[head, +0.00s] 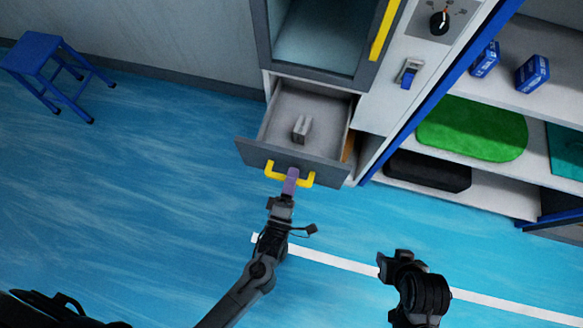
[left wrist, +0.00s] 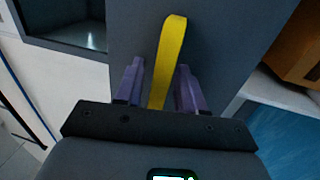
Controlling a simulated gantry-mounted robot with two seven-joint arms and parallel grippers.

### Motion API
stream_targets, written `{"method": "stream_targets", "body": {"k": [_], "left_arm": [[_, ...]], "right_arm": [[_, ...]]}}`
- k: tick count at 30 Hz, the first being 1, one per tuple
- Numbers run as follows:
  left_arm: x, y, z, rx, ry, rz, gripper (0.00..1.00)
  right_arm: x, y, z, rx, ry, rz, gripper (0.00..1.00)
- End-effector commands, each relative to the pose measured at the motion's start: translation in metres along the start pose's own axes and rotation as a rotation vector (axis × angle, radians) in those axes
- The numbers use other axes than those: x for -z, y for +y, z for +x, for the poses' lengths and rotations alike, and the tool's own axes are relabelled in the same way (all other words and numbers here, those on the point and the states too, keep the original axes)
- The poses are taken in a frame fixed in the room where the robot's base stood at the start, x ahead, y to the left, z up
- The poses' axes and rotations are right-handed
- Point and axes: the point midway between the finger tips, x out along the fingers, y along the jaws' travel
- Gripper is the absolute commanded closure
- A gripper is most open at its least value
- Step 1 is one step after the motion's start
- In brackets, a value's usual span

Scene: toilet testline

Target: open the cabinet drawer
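The cabinet drawer (head: 292,157) stands pulled out from the white cabinet, with its grey front and light interior showing in the head view. Its yellow handle (head: 308,179) is on the front, and it also shows in the left wrist view (left wrist: 170,50). My left gripper (head: 290,180) is at the handle's middle. In the left wrist view its purple fingers stand on either side of the yellow bar, with visible gaps, so it is open around the handle. My right gripper (head: 387,265) is over the floor, away from the drawer; its finger opening is unclear.
A small pale object (head: 300,129) lies in the drawer. Above is a compartment with a yellow bar (head: 384,30). Shelves at right hold blue boxes (head: 532,73), a green item (head: 470,129) and a black item (head: 428,171). A blue stool (head: 45,65) stands left. Floor before the drawer is clear.

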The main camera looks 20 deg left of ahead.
Motion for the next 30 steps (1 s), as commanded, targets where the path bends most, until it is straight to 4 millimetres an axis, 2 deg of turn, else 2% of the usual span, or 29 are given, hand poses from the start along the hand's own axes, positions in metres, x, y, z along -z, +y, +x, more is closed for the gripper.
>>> {"method": "stream_targets", "body": {"k": [11,14,24,30], "left_arm": [[0.000,-0.001,-0.008,0.003,0.000,0.001,0.62],[0.000,-0.001,-0.019,0.005,0.000,0.001,0.62],[0.000,0.000,-0.077,0.005,0.000,0.001,0.62],[0.000,-0.001,-0.100,0.003,0.000,0.000,0.62]], "right_arm": [[0.001,-0.001,-0.001,0.003,0.000,0.004,0.57],[0.001,-0.001,-0.003,0.005,0.001,0.006,0.57],[0.004,-0.002,-0.010,0.007,0.001,0.009,0.57],[0.004,-0.002,-0.012,0.007,0.002,0.009,0.57]]}}
